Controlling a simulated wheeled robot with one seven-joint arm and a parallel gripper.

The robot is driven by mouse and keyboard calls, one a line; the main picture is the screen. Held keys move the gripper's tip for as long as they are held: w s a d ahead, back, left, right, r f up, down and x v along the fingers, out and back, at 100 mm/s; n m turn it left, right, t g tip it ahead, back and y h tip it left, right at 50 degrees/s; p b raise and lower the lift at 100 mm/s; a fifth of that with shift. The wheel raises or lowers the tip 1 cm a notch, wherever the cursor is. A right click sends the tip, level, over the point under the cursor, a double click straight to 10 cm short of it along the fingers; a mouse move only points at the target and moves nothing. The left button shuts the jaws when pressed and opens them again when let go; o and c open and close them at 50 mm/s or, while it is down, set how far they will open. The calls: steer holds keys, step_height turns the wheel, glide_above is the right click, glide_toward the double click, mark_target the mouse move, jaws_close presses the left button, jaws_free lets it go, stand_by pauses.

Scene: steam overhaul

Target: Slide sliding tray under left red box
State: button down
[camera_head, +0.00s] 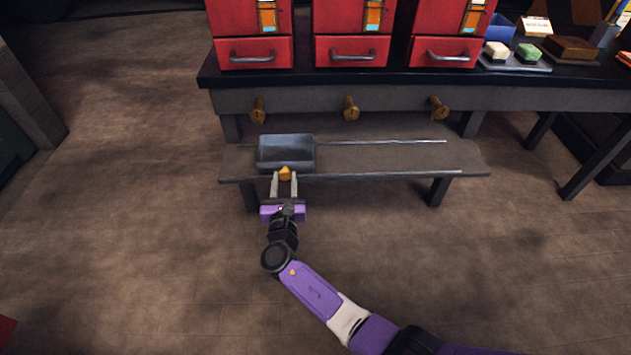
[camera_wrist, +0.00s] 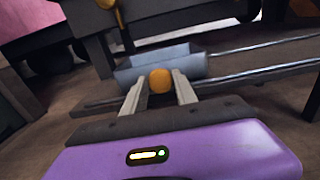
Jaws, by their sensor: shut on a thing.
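The sliding tray (camera_head: 286,149) is a grey metal tray near the left end of a low bench with two rails. It stands below the left red box (camera_head: 250,25), in front of and lower than the table edge. Its orange knob (camera_head: 285,173) faces me. My gripper (camera_head: 285,180) is shut on the knob, one finger on each side. In the wrist view the knob (camera_wrist: 160,81) sits between my fingers (camera_wrist: 160,90), with the tray (camera_wrist: 160,64) just behind it.
The bench (camera_head: 390,160) has bare rails to the right of the tray. Two more red boxes, the middle one (camera_head: 352,22) and the right one (camera_head: 447,22), stand on the dark table (camera_head: 330,82). Brass spouts, the middle one (camera_head: 350,108) among them, hang under its edge. The floor in front is clear.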

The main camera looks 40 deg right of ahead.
steer(key=w+a, duration=0.1)
steer(key=w+a+b, duration=0.1)
steer(key=a, duration=0.1)
steer(key=w+a, duration=0.1)
steer(key=shift+a+f, duration=0.15)
steer(key=shift+a, duration=0.15)
steer(key=shift+w+a+b, duration=0.45)
steer(key=shift+a, duration=0.25)
steer(key=shift+r, duration=0.2)
steer(key=c, duration=1)
jaws_free()
steer(key=p, duration=0.3)
glide_toward(261, 167)
steer(key=v, duration=0.3)
steer(key=shift+a, duration=0.15)
